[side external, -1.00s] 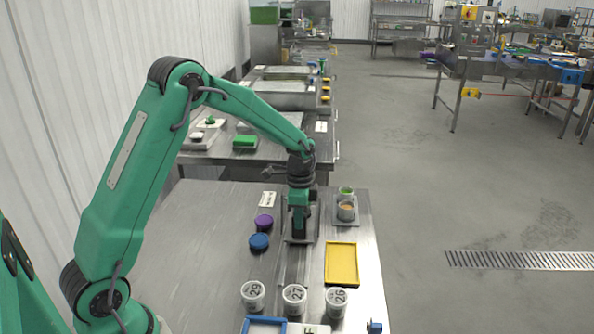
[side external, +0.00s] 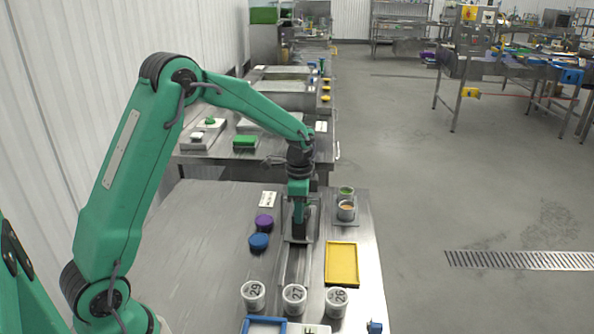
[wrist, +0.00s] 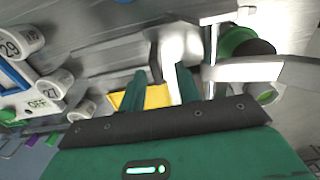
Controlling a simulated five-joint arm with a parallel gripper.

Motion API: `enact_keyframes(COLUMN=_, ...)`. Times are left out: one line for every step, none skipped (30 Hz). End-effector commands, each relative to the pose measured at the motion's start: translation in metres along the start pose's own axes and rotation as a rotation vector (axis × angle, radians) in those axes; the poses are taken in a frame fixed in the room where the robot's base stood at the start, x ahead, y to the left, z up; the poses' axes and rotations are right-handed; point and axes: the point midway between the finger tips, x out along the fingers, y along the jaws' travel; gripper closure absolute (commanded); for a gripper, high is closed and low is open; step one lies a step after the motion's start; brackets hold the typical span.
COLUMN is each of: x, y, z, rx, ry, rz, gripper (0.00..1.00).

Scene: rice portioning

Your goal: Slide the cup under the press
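Three white numbered cups stand in a row at the near end of the table in the side view: 29 (side external: 253,296), 27 (side external: 294,299) and 26 (side external: 336,302). Cups 29 (wrist: 18,42) and 27 (wrist: 52,86) also show at the left of the wrist view. My gripper (side external: 299,236) points down over a metal plate, well beyond these cups. In the wrist view its two green fingers (wrist: 158,88) are apart, with the yellow tray showing between them. I cannot make out the press for certain; pale metal bars (wrist: 265,70) stand close at the right of the wrist view.
A yellow tray (side external: 356,264) lies right of a metal rail (side external: 292,268). Purple (side external: 264,222) and blue (side external: 258,242) round pieces sit left of it. Small containers (side external: 346,211) stand on a plate right of my gripper. The table's left part is clear.

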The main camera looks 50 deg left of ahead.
Motion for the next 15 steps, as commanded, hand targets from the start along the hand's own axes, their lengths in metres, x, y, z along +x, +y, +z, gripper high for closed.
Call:
enact_keyframes(x=-0.008, y=-0.001, z=0.0, rx=0.0, ry=0.002, rz=-0.003, gripper=0.67)
enact_keyframes(x=-0.012, y=-0.001, z=0.0, rx=0.0, ry=0.002, rz=-0.003, gripper=0.67)
enact_keyframes(x=-0.017, y=-0.001, z=0.0, rx=0.0, ry=0.002, rz=-0.003, gripper=0.67)
enact_keyframes(x=-0.021, y=-0.001, z=0.0, rx=0.0, ry=0.002, rz=-0.002, gripper=0.67)
enact_keyframes(x=-0.025, y=-0.001, z=0.0, rx=0.0, ry=0.002, rz=-0.003, gripper=0.67)
enact_keyframes(x=-0.031, y=-0.001, z=0.0, rx=0.0, ry=0.003, rz=-0.004, gripper=0.67)
enact_keyframes(x=-0.034, y=-0.001, z=0.0, rx=0.0, ry=0.002, rz=-0.003, gripper=0.67)
enact_keyframes(x=-0.037, y=-0.001, z=0.0, rx=0.0, ry=0.002, rz=-0.003, gripper=0.67)
enact_keyframes(x=-0.042, y=-0.001, z=0.0, rx=0.0, ry=0.003, rz=-0.003, gripper=0.67)
enact_keyframes(x=-0.044, y=-0.001, z=0.0, rx=-0.001, ry=0.002, rz=-0.003, gripper=0.67)
enact_keyframes(x=-0.047, y=-0.001, z=0.0, rx=-0.001, ry=0.002, rz=-0.002, gripper=0.67)
enact_keyframes(x=-0.049, y=-0.001, z=0.0, rx=-0.001, ry=0.002, rz=-0.003, gripper=0.67)
enact_keyframes(x=-0.051, y=-0.001, z=0.0, rx=-0.001, ry=0.002, rz=-0.003, gripper=0.67)
enact_keyframes(x=-0.052, y=-0.001, z=0.0, rx=-0.001, ry=0.002, rz=-0.003, gripper=0.67)
enact_keyframes(x=-0.054, y=-0.001, z=0.0, rx=-0.001, ry=0.002, rz=-0.002, gripper=0.67)
